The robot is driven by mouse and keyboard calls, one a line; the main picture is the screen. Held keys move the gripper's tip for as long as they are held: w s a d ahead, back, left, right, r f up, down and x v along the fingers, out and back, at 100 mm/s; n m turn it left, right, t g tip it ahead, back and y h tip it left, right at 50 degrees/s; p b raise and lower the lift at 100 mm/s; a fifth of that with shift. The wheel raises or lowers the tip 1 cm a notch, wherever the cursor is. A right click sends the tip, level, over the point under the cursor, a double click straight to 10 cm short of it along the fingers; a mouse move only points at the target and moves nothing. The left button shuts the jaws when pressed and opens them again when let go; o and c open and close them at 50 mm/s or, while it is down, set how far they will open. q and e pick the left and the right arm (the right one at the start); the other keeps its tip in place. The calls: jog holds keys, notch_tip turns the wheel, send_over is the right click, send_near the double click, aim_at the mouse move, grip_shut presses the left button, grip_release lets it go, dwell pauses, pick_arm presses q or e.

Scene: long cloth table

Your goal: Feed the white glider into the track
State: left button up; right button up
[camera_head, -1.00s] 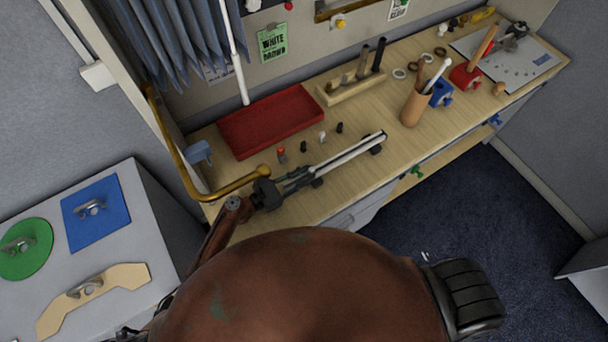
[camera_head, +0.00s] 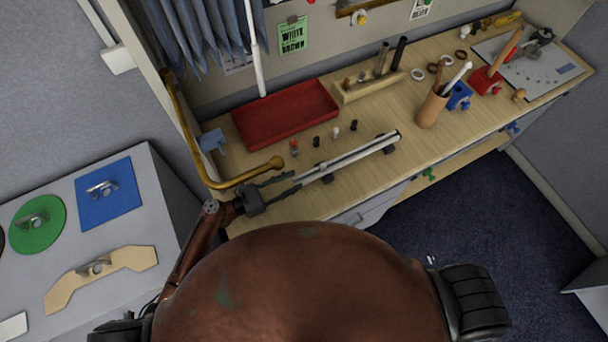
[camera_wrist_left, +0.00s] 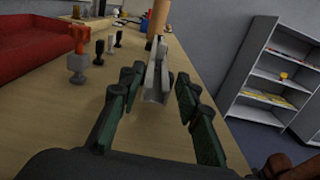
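The white glider (camera_head: 336,132) is a small upright piece on the table, in a row with an orange piece and two black ones. It also shows in the wrist view (camera_wrist_left: 110,46), left of my fingers. The track (camera_head: 350,155) is a long pale rail on dark supports along the table's front; its near end (camera_wrist_left: 156,84) shows between and beyond my fingertips in the wrist view. My left gripper (camera_head: 294,181) is open, with nothing between its fingers, at the track's near end and apart from the white glider. My right gripper is out of view.
A red tray (camera_head: 286,114) lies behind the row. The orange piece (camera_head: 294,147) stands nearest my left gripper. A brass rail (camera_head: 232,182) curves close by my left wrist. A brown cup with sticks (camera_head: 432,109) stands beyond the track.

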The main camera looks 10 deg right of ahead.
pick_arm(q)
jog(key=shift+v, duration=1.1)
